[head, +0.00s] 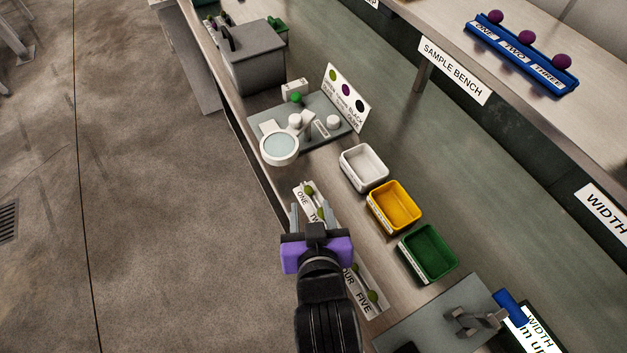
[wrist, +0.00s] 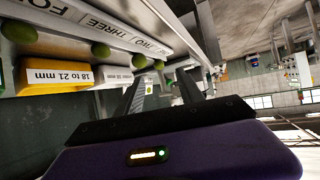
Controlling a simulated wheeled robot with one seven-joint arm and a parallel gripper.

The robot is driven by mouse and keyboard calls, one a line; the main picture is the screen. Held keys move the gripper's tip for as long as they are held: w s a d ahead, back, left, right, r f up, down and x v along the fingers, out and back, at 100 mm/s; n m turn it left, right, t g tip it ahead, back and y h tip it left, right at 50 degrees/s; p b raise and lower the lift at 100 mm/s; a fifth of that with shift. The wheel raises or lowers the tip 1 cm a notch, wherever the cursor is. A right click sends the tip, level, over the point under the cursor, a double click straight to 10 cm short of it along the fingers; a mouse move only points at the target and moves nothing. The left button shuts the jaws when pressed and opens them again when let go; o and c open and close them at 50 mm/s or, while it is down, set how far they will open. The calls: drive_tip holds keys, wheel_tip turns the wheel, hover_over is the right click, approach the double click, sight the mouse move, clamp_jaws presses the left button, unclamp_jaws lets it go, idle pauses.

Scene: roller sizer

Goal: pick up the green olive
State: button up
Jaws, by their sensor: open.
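Several green olives sit on a white strip (head: 363,284) labelled ONE to FIVE along the bench's near edge. One olive (head: 309,190) is at the ONE end, and another olive (head: 373,295) is at the FIVE end. My gripper (head: 313,216) is open and empty over the strip's middle, near TWO, and hides part of it in the head view. In the wrist view, a row of green olives (wrist: 101,49) shows beyond my open gripper (wrist: 160,80), the farthest olives nearest the fingertips. I cannot tell whether the fingers touch anything.
White (head: 363,167), yellow (head: 394,206) and green (head: 428,252) trays stand just right of the strip. A grey plate (head: 262,122) with a round magnifier (head: 280,147) lies beyond. A blue rack (head: 520,55) with purple olives is on the sample bench. A grey gauge plate (head: 440,318) is at lower right.

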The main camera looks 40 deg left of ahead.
sight(309, 192)
drive_tip(key=shift+p+x, duration=0.5)
drive_tip(key=shift+x, duration=2.55)
drive_tip(key=shift+d+f, duration=0.1)
drive_tip(key=shift+c, duration=0.5)
drive_tip(key=c, duration=0.8)
